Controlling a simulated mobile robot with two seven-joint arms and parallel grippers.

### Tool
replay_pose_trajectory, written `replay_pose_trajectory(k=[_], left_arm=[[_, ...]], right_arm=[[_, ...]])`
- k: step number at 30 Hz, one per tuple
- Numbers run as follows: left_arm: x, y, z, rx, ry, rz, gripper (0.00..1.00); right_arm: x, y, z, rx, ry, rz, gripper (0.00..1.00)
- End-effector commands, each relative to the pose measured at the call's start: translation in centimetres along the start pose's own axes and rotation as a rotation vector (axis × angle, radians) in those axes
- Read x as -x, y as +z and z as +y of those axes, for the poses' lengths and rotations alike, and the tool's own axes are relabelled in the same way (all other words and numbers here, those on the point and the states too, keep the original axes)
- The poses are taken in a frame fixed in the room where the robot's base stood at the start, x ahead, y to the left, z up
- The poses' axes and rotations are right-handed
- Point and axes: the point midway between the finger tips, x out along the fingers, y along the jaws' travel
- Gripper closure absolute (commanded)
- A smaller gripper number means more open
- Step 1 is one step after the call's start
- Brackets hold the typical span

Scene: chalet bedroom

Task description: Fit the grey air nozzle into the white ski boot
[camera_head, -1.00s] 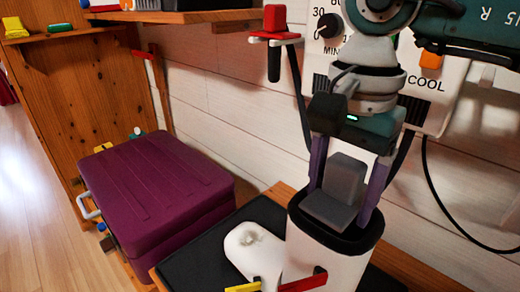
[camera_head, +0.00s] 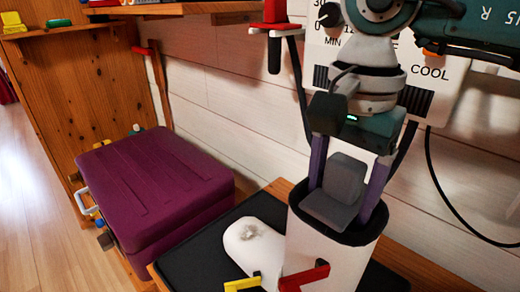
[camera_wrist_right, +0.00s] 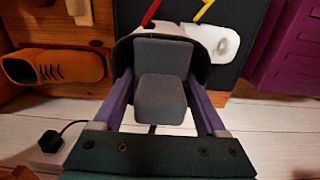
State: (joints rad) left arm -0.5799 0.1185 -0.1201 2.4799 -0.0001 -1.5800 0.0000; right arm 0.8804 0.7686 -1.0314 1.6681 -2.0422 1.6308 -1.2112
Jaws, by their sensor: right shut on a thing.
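The white ski boot (camera_head: 325,257) stands on a black mat (camera_head: 192,252), its dark open top facing up. A yellow buckle lever (camera_head: 243,284) and a red one (camera_head: 304,277) stick out from its front. My right gripper (camera_head: 345,200) is above the boot, its purple fingers on both sides of the grey air nozzle (camera_head: 336,190) and shut on it. The nozzle's lower part is at the boot's opening; how deep it sits is hidden. The right wrist view shows the nozzle (camera_wrist_right: 161,85) between the fingers, with the boot's dark rim around it. My left gripper is out of view.
A purple case (camera_head: 155,185) stands on the left. A white wall unit with a dial and "COOL" marking (camera_head: 425,90) is behind my right arm, with a black cable hanging down. An orange shoe-like thing (camera_wrist_right: 52,68) shows in the right wrist view.

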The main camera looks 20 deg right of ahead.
Motion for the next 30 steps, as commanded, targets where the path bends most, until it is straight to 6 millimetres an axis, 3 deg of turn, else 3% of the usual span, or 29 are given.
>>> replay_pose_trajectory(k=[3,4,10,19,30], left_arm=[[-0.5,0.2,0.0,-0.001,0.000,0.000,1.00],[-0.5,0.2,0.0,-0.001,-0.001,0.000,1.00],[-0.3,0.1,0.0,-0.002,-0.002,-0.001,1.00],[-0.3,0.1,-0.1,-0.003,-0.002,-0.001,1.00],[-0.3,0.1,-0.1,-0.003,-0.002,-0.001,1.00]], right_arm=[[-0.5,0.0,0.0,-0.001,-0.001,0.000,0.89],[-0.5,0.0,0.0,-0.001,-0.001,0.000,0.25],[-0.3,0.0,0.0,0.000,0.000,0.000,0.02],[0.8,0.0,0.0,0.001,-0.001,0.000,0.00],[7.8,-0.1,-0.1,0.000,-0.004,0.002,0.00]])
